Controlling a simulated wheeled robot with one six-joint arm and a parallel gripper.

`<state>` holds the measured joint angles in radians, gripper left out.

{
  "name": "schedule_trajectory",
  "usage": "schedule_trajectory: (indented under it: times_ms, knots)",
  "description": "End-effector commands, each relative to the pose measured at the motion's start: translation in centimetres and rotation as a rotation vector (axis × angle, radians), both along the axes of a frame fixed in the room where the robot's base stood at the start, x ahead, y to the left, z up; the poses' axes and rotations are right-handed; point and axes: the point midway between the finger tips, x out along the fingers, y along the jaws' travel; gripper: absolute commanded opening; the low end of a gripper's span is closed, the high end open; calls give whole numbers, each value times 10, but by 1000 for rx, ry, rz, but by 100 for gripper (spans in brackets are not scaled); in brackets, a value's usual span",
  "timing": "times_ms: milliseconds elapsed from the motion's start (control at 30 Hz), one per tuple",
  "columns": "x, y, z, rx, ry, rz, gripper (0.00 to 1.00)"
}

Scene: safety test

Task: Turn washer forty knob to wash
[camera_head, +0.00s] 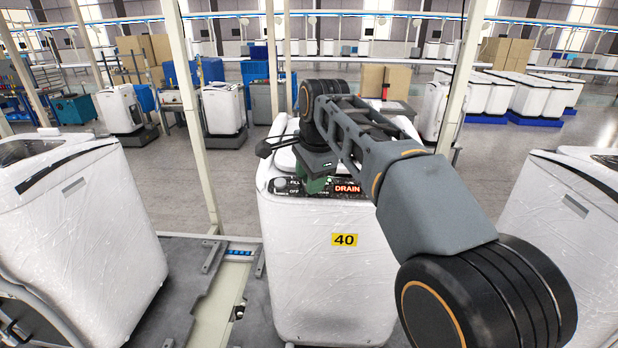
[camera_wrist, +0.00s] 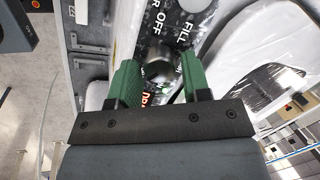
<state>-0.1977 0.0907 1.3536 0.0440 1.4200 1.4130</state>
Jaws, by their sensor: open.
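Washer forty (camera_head: 310,270) is a white, plastic-wrapped machine with a yellow "40" label (camera_head: 344,240) on its front. Its control panel (camera_head: 282,186) shows "FILL" and "OFF" in white and "DRAIN" lit red; no "WASH" word is readable. My gripper (camera_head: 318,182) is at this panel, left of "DRAIN", and hides the knob in the head view. In the wrist view, the round metallic knob (camera_wrist: 159,65) lies between the two green fingers of my open gripper (camera_wrist: 158,80). I cannot tell whether either finger touches it. The knob's pointer direction is not clear.
Similar wrapped washers stand at the left (camera_head: 80,230) and right (camera_head: 575,220), with floor gaps between. A pale upright post (camera_head: 192,120) rises left of washer forty, and another post (camera_head: 462,75) stands on the right. More machines and cardboard boxes are farther back.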

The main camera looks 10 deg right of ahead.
Motion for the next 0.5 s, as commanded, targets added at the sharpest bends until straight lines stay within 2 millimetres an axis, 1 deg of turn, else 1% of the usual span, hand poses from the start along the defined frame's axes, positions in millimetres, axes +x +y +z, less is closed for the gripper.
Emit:
schedule_trajectory:
  times_ms: [133,400,433,500]
  knots:
    - [1,0,-5,0,0,0,44]
    - [2,0,-6,0,-1,0,44]
    - [2,0,-6,0,-1,0,43]
    - [2,0,-6,0,-1,0,36]
